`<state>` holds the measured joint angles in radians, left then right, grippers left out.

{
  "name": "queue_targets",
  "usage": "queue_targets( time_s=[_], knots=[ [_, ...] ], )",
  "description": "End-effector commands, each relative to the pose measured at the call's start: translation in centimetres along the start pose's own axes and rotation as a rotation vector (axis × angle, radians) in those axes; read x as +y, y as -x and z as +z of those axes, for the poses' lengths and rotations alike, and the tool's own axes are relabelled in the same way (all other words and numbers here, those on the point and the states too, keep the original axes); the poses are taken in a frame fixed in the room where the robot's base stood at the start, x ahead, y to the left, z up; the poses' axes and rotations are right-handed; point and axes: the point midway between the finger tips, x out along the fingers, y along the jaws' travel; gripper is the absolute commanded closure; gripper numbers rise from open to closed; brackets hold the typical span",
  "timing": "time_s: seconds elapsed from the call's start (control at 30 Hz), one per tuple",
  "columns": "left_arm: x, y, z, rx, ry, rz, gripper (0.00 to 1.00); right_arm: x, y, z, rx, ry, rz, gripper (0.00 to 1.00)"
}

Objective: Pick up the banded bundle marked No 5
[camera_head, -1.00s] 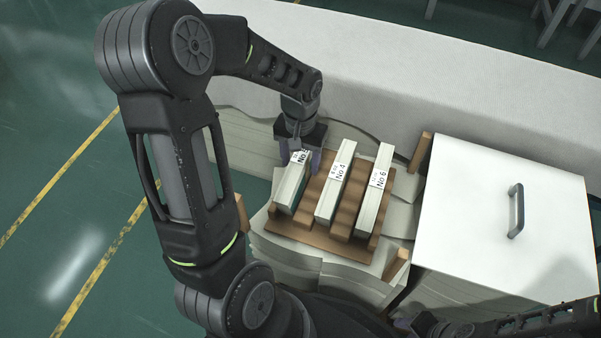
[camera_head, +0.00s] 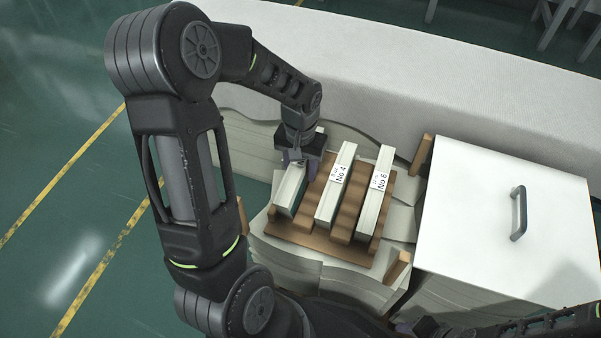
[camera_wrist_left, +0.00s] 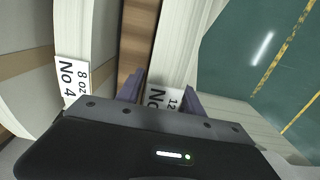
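The leftmost bundle (camera_head: 288,190) is a pale stack lying on a brown rack (camera_head: 318,236). In the left wrist view its label (camera_wrist_left: 165,98) reads "12" and "No"; the digit is hidden. My left gripper (camera_head: 298,160) is over this bundle's far end. Its purple fingers (camera_wrist_left: 162,92) are apart, one on each side of the bundle; firm contact does not show. To the right lie a bundle marked No 4 (camera_head: 330,195) and one marked No 6 (camera_head: 371,205).
A white box with a dark handle (camera_head: 519,213) stands right of the rack. Stacked pale sheets (camera_head: 330,277) lie under and around the rack, with wooden posts (camera_head: 397,265) beside it. A long white surface (camera_head: 400,75) runs behind.

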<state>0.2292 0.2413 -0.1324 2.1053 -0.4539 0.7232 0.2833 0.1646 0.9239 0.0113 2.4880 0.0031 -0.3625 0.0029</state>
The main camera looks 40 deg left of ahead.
Motion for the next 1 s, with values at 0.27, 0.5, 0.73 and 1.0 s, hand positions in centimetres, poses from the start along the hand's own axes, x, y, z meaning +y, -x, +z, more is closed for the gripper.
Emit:
queue_targets(
  time_s=[0.27, 0.5, 0.73, 1.0],
  knots=[
    [0.01, 0.00, 0.00, 0.000, 0.000, 0.000, 0.79, 0.00, 0.00, 0.01, 0.000, 0.000, 0.000, 0.64],
    [0.02, 0.00, 0.00, 0.000, 0.000, 0.000, 0.99, 0.00, -0.01, 0.01, 0.000, 0.000, 0.000, 0.64],
    [0.04, -0.01, 0.01, 0.000, 0.000, 0.001, 1.00, 0.00, -0.01, 0.01, 0.000, 0.000, 0.000, 0.64],
    [0.05, -0.01, 0.01, 0.000, 0.000, 0.001, 1.00, 0.00, -0.01, 0.01, 0.000, 0.000, 0.000, 0.64]
  ],
)
